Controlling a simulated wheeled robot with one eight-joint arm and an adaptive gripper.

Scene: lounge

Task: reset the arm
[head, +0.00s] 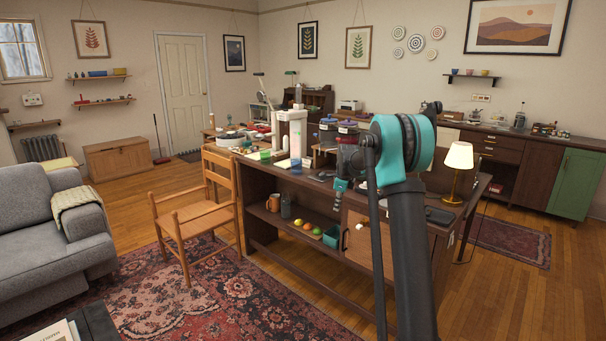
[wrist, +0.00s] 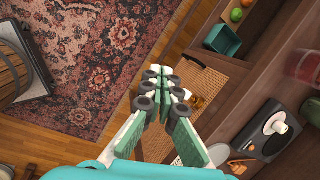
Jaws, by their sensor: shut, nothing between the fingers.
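My gripper (wrist: 170,80) shows in the wrist view with its green fingers and dark pads together, shut and empty. In the head view my arm is raised and bent in front of the desk, with a teal and black joint at the bend. The small end of my gripper (head: 341,186) hangs down there, partly hidden by my arm. Below and beyond the fingers in the wrist view are the wooden floor and a cane-panelled door (wrist: 205,82) of the desk. The fingers appear to touch nothing.
The dark wooden desk (head: 272,179) carries many items, including a lit lamp (head: 458,160). A teal bin (wrist: 222,40) and fruit sit on its open shelf. A wooden chair (head: 195,217) stands left of the desk. The patterned rug (wrist: 85,62) has free room.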

